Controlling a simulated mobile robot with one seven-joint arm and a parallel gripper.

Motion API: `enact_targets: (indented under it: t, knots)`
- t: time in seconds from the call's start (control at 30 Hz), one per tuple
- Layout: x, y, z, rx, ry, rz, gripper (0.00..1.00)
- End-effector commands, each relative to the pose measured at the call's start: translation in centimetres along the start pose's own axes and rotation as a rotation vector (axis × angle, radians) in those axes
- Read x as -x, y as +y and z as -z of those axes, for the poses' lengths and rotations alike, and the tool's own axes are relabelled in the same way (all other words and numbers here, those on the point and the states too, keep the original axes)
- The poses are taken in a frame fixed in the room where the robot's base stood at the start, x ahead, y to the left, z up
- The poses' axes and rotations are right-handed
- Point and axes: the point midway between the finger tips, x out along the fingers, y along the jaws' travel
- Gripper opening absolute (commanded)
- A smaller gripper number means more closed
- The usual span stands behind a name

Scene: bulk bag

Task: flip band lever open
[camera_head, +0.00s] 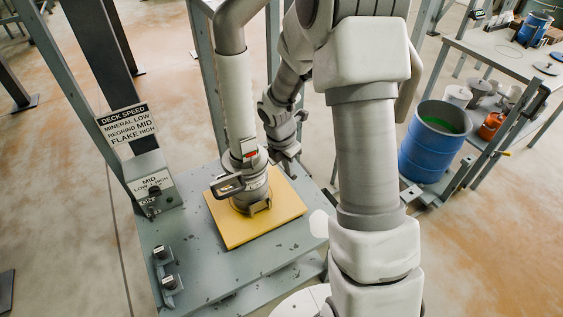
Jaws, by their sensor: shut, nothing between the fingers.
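A white spout sleeve (236,95) hangs down to a grey round fitting (254,190) on a yellow square plate (232,226). A band with a small red mark (250,155) wraps the sleeve's lower end. A grey lever-like handle (228,186) sticks out to the left of the fitting. I cannot tell for certain whether it is the band lever. My gripper (289,162) is shut and empty, pointing down just right of the sleeve and fitting. Its fingertips are small and partly unclear here. I cannot tell whether it touches the band.
The plate lies on a worn grey deck (185,235) between upright posts. A control box (152,182) with a dial stands at left under a deck speed sign (127,124). A blue drum (432,142) stands at right beside a cluttered bench (505,55).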

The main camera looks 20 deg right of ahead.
Motion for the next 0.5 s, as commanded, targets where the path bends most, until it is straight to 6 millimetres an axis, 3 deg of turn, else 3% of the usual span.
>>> enact_targets:
  t: [0.3,0.5]
  knots:
    - [-0.1,-0.3,-1.8,0.195,0.001,-0.038,0.0]
    - [-0.4,-0.2,-1.8,0.216,-0.001,-0.043,0.0]
